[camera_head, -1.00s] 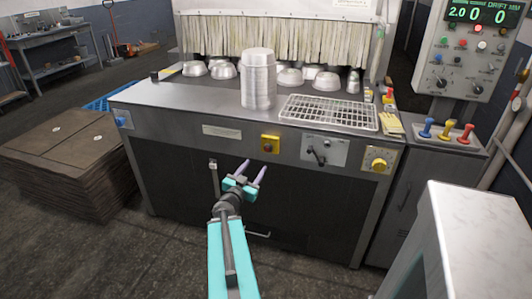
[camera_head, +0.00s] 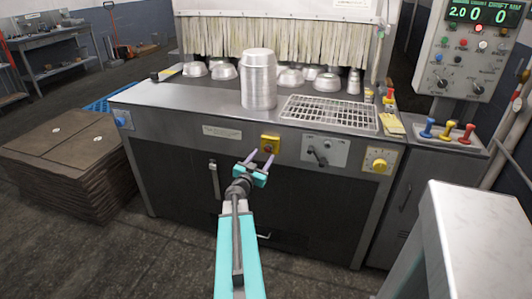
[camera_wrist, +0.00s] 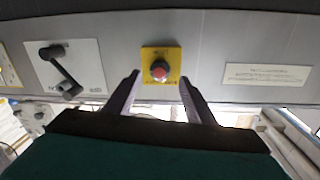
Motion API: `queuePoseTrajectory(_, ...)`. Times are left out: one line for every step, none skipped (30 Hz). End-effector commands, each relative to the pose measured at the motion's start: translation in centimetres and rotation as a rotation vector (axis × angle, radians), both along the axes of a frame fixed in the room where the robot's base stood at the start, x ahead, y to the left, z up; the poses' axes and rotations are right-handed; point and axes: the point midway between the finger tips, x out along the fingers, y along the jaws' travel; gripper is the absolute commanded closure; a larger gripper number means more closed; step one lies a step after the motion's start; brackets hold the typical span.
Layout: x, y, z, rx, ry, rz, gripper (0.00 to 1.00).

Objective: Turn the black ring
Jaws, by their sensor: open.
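The black ring (camera_wrist: 160,66) is a dark collar around a red button (camera_wrist: 160,71) on a yellow plate (camera_wrist: 147,53). In the head view the yellow plate (camera_head: 264,138) sits on the machine's front panel, and the ring is too small to make out clearly. My gripper (camera_head: 260,156) is open and empty, just in front of and below the plate. In the wrist view my gripper's two fingers (camera_wrist: 159,80) point at the plate, one on each side of the button, apart from each other. Contact with the panel cannot be told.
A crank lever (camera_head: 317,152) and a yellow knob (camera_head: 379,162) are on the same panel, right of the plate. A metal can (camera_head: 259,82), a wire rack (camera_head: 330,113) and several pans stand on the machine top. The floor in front is clear.

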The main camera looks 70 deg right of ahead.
Motion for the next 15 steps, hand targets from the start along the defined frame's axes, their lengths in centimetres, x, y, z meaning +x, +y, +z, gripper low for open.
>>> queuePoseTrajectory(0.1, -0.7, 0.0, -0.001, 0.000, -0.001, 0.50)
queuePoseTrajectory(0.1, -1.0, 0.0, -0.001, 0.000, -0.001, 0.50)
queuePoseTrajectory(0.0, -1.4, 0.0, -0.001, -0.001, -0.001, 0.50)
queuePoseTrajectory(0.0, -1.6, 0.0, -0.001, -0.001, -0.001, 0.50)
queuePoseTrajectory(0.0, -1.9, 0.0, -0.001, -0.001, -0.001, 0.50)
queuePoseTrajectory(0.0, -2.3, 0.0, 0.000, -0.001, -0.001, 0.50)
queuePoseTrajectory(0.0, -2.6, 0.0, 0.000, -0.001, -0.001, 0.50)
queuePoseTrajectory(0.0, -2.9, 0.0, 0.000, -0.001, -0.001, 0.50)
queuePoseTrajectory(0.0, -3.2, 0.0, 0.000, -0.001, -0.001, 0.50)
queuePoseTrajectory(0.0, -3.5, 0.0, 0.000, -0.001, -0.001, 0.50)
queuePoseTrajectory(0.0, -3.7, 0.0, 0.000, -0.001, -0.001, 0.50)
queuePoseTrajectory(0.0, -4.0, 0.0, 0.000, -0.001, -0.001, 0.50)
queuePoseTrajectory(0.0, -4.2, 0.0, -0.001, -0.001, -0.001, 0.50)
queuePoseTrajectory(-0.1, -4.4, 0.0, -0.001, -0.001, -0.001, 0.50)
queuePoseTrajectory(-0.1, -4.6, 0.0, -0.001, -0.001, 0.000, 0.50)
